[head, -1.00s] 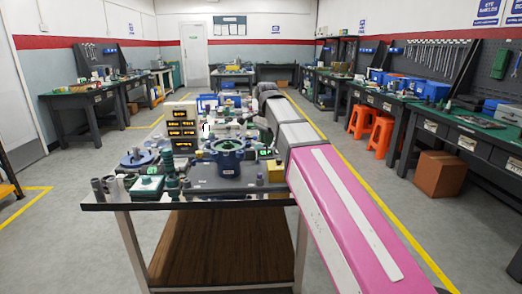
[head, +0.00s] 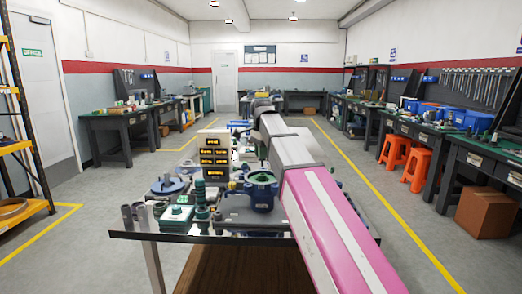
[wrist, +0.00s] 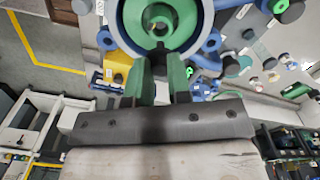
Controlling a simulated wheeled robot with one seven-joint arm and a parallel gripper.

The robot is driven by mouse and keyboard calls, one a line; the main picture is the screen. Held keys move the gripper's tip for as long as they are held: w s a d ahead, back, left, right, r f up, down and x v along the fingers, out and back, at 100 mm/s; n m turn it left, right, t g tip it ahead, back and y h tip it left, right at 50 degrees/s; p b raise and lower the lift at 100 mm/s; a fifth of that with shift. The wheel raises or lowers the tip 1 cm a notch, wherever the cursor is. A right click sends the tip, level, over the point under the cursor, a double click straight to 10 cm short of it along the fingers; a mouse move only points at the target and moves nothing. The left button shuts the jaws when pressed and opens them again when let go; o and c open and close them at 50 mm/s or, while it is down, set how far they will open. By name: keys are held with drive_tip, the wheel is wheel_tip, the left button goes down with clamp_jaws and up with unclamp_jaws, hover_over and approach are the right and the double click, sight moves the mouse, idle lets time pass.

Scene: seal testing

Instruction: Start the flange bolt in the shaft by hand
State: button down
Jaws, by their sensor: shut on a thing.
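My gripper (wrist: 161,62) shows in the wrist view as two green fingers with a narrow gap between them. I cannot tell whether the bolt touches the shaft, which I cannot make out. In the head view the blue housing (head: 262,197) stands on the bench, and my arm hides the gripper.
A stack of lit displays (head: 214,155) stands left of the housing. A green-topped block (head: 177,215) and small cylinders crowd the bench's front left. A yellow block (wrist: 117,66) is near the housing in the wrist view. Orange stools (head: 415,168) stand far right.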

sight(262, 165)
drive_tip(key=shift+f, duration=0.95)
drive_tip(key=n, duration=0.6)
drive_tip(key=shift+d, duration=0.1)
drive_tip(key=n, duration=0.6)
drive_tip(key=shift+s, duration=0.1)
drive_tip(key=shift+f, duration=0.2)
drive_tip(key=shift+f, duration=0.65)
drive_tip(key=shift+f, duration=1)
idle(0.6)
